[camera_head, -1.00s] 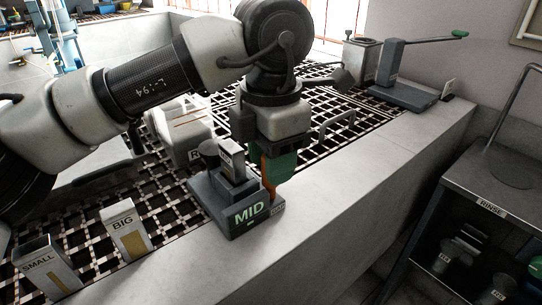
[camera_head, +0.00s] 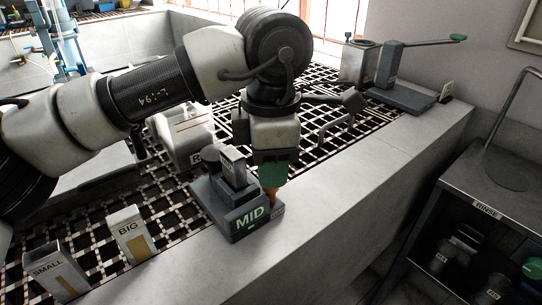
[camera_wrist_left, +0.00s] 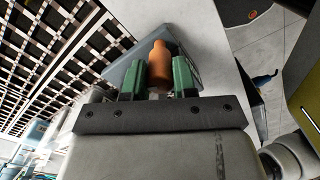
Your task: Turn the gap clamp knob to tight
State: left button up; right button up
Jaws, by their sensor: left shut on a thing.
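The gap clamp (camera_head: 238,200) is a dark grey block at the edge of the grating, with a green-lettered MID sign on its front. Its orange knob (camera_head: 271,196) shows at its right side, partly hidden by my fingers. My left gripper (camera_head: 271,182) points down from above with green fingers, shut on the knob. In the left wrist view the orange knob (camera_wrist_left: 159,66) stands between the two green fingers (camera_wrist_left: 158,78), with the grey clamp body (camera_wrist_left: 190,62) beyond it. My right gripper is not in view.
Boxes labelled SMALL (camera_head: 55,274) and BIG (camera_head: 132,235) stand at the lower left. A pale rounded housing (camera_head: 185,135) sits behind the clamp. A lever device (camera_head: 400,93) stands at the far right end. The pale ledge (camera_head: 350,185) right of the clamp is clear.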

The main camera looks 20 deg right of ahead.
pick_arm(q)
jog(key=m+p, duration=0.1)
jog(key=m, duration=0.3)
jog(key=shift+m, duration=0.3)
jog(key=m, duration=0.2)
jog(key=shift+m+p, duration=0.3)
jog(key=shift+p, duration=0.1)
jog(key=shift+m, duration=1.6)
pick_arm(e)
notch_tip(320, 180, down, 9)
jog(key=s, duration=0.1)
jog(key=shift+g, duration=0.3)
pick_arm(q)
jog(key=o, duration=0.9)
jog(key=shift+o, duration=0.2)
jog(key=shift+r+p, duration=0.35)
jog(key=shift+r, duration=0.15)
notch_tip(320, 180, up, 10)
jog(key=p, duration=0.1)
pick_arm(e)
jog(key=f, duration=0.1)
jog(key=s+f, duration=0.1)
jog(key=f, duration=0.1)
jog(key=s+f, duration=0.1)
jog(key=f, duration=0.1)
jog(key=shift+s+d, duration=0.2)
